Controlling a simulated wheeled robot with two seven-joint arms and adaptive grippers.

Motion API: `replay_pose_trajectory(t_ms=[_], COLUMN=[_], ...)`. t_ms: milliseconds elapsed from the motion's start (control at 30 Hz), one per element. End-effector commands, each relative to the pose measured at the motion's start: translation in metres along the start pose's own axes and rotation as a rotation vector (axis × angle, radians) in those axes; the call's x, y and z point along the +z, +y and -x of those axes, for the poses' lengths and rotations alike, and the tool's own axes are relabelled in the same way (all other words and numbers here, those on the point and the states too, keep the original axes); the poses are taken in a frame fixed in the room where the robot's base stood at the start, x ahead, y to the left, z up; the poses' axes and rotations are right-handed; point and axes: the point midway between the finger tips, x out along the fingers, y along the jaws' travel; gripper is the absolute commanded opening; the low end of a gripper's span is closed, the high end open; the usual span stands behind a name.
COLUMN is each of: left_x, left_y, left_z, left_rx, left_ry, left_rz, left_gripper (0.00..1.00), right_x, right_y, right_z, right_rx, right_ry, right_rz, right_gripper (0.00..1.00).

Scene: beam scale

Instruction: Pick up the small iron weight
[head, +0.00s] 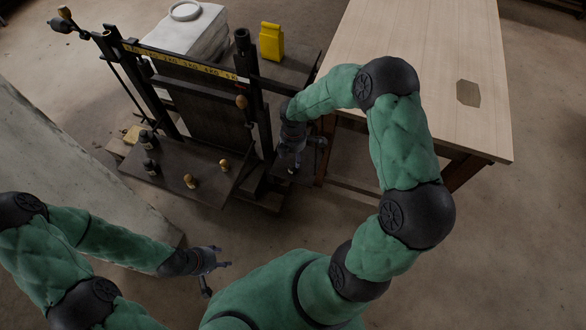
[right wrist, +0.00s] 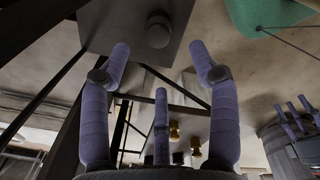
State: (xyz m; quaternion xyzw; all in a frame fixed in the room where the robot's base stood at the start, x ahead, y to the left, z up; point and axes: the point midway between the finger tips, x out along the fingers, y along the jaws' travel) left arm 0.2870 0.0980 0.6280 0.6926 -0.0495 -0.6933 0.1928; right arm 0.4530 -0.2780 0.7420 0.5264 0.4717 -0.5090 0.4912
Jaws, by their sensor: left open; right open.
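Two dark iron-looking weights stand on the scale's dark wooden platform (head: 208,192): one weight (head: 148,139) at its back left edge and another weight (head: 150,167) a little in front. They look close in size, so I cannot tell which is smaller. Two brass-coloured weights, one (head: 190,182) and another (head: 224,165), stand further right. My right gripper (head: 291,165) is open and empty, right of the platform beside the scale frame. In the right wrist view its fingers (right wrist: 160,55) are apart, with brass weights (right wrist: 174,130) beyond. My left gripper (head: 219,266) is open and empty, in front of the platform.
The beam scale's upright frame and yellow graduated beam (head: 185,62) rise behind the platform. A wooden table (head: 420,40) stands at the right. Floor is free in front of the platform.

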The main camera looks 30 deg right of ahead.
Motion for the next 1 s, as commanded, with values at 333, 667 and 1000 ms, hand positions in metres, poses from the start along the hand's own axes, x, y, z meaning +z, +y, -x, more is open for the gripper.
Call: replay_pose_trajectory(t_ms=[333, 667, 1000], left_x=[-0.001, -0.001, -0.001], left_y=[-0.006, -0.011, -0.011], left_z=[-0.017, -0.03, -0.03], left_rx=[0.0, 0.0, 0.0], left_ry=[0.0, 0.0, 0.0], left_rz=[0.0, 0.0, 0.0], left_gripper=[0.53, 0.53, 0.53], right_x=[0.0, 0.0, 0.0], right_y=[0.0, 0.0, 0.0], right_z=[-0.038, -0.074, -0.073], right_rx=[-0.001, 0.0, 0.001], right_ry=[0.0, 0.001, 0.001], right_rz=[-0.001, 0.0, -0.001], right_gripper=[0.61, 0.61, 0.33])
